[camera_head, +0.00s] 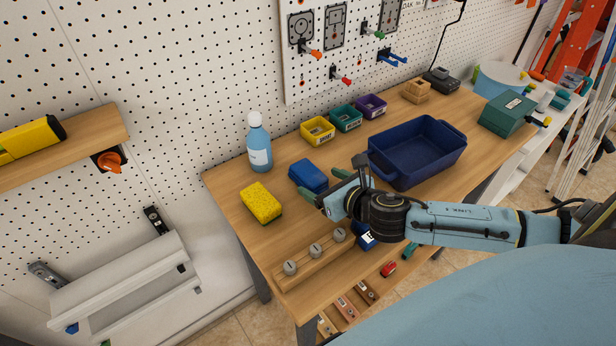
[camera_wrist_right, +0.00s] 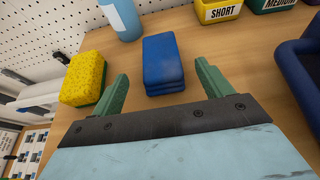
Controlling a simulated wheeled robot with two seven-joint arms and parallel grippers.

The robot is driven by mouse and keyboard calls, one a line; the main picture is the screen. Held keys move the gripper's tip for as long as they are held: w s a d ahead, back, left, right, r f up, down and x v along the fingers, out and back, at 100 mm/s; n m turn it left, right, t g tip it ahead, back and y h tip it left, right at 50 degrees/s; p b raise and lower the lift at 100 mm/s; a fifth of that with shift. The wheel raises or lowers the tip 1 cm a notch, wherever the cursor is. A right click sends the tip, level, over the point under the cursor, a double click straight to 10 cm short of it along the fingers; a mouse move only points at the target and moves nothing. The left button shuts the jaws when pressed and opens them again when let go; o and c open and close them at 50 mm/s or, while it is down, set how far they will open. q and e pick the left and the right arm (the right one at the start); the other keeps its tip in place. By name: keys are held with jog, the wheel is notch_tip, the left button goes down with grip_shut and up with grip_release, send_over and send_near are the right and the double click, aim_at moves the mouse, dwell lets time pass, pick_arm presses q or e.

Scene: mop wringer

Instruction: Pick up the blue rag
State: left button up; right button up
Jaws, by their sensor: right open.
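The blue rag (camera_head: 308,175) is a folded, layered block lying on the wooden workbench, between the yellow sponge and the dark blue tub. It also shows in the right wrist view (camera_wrist_right: 163,64), just ahead of the fingers. My right gripper (camera_head: 322,184) is open beside the rag, on its near side. In the right wrist view its two green fingers (camera_wrist_right: 160,90) are spread wide, in line with the rag's left and right sides. Nothing is between them except the rag's near end or the bench before it. My left gripper is not in view.
A yellow sponge (camera_head: 261,203) lies left of the rag and a blue bottle (camera_head: 259,145) stands behind it. A dark blue tub (camera_head: 415,180) is to the right. Small labelled bins (camera_head: 317,130) line the back. A wooden strip with knobs (camera_head: 313,256) lies at the front.

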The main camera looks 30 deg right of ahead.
aim_at(316, 180)
jog(key=x, duration=0.5)
jog(key=shift+w+f, duration=0.1)
jog(key=shift+w, duration=0.1)
jog(key=c, duration=1.1)
